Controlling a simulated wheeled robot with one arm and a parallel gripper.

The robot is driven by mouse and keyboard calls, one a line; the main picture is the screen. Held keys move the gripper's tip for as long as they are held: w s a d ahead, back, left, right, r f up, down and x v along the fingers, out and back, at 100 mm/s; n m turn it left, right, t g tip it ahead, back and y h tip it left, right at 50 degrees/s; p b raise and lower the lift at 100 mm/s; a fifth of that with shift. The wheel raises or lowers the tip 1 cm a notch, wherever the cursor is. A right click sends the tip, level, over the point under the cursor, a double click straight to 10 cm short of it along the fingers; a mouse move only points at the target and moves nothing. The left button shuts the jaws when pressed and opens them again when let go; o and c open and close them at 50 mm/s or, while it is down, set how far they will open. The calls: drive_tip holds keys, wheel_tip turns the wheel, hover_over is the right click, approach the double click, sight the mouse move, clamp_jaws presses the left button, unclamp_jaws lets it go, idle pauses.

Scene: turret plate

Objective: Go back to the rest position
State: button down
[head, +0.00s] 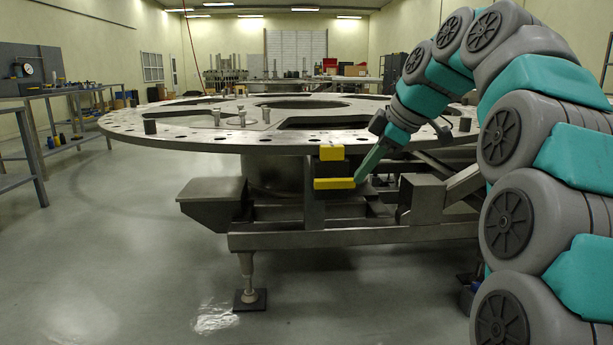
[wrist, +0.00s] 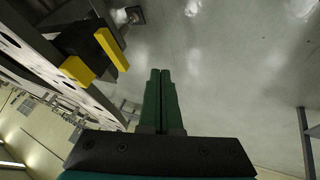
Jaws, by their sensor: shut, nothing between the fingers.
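My gripper (head: 360,179) is at the end of my teal and grey arm, which reaches in from the right in the head view. Its tip shows near the yellow blocks at the plate's near edge. In the wrist view my gripper (wrist: 161,72) has its two green fingers together, with nothing between them. The floor lies beyond the fingertips. The fingers look apart from the yellow blocks, which stand to their left in the wrist view.
A large round metal turret plate (head: 190,137) stands on a steel frame (head: 300,240). An upper yellow block (head: 331,152) and a lower yellow bar (head: 334,184) sit at its near edge. Benches (head: 70,92) stand at the left. The floor (head: 110,260) at front left is clear.

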drive_tip(key=s+a+f+m+g+h+p, duration=0.1)
drive_tip(key=s+a+f+m+g, duration=0.1)
drive_tip(key=s+f+m, duration=0.35)
drive_tip(key=s+a+f+m+g+h+p, duration=0.1)
drive_tip(key=s+a+f+m+g+p, duration=0.15)
drive_tip(key=s+f, duration=0.6)
drive_tip(key=s+d+f+m+h, duration=0.1)
drive_tip(key=s+f, duration=0.3)
drive_tip(key=s, duration=0.4)
drive_tip(key=s+d+f+m+g+p, duration=0.1)
drive_tip(key=s+f+m, duration=0.2)
drive_tip(key=s, duration=0.5)
drive_tip(key=s+d+f+m+g+h, duration=0.1)
drive_tip(key=s+f+m, duration=0.2)
drive_tip(key=s+f, duration=0.3)
drive_tip(key=shift+s+d+h, duration=0.15)
drive_tip(key=shift+s+h, duration=0.15)
drive_tip(key=shift+s, duration=0.7)
drive_tip(key=shift+f, duration=0.1)
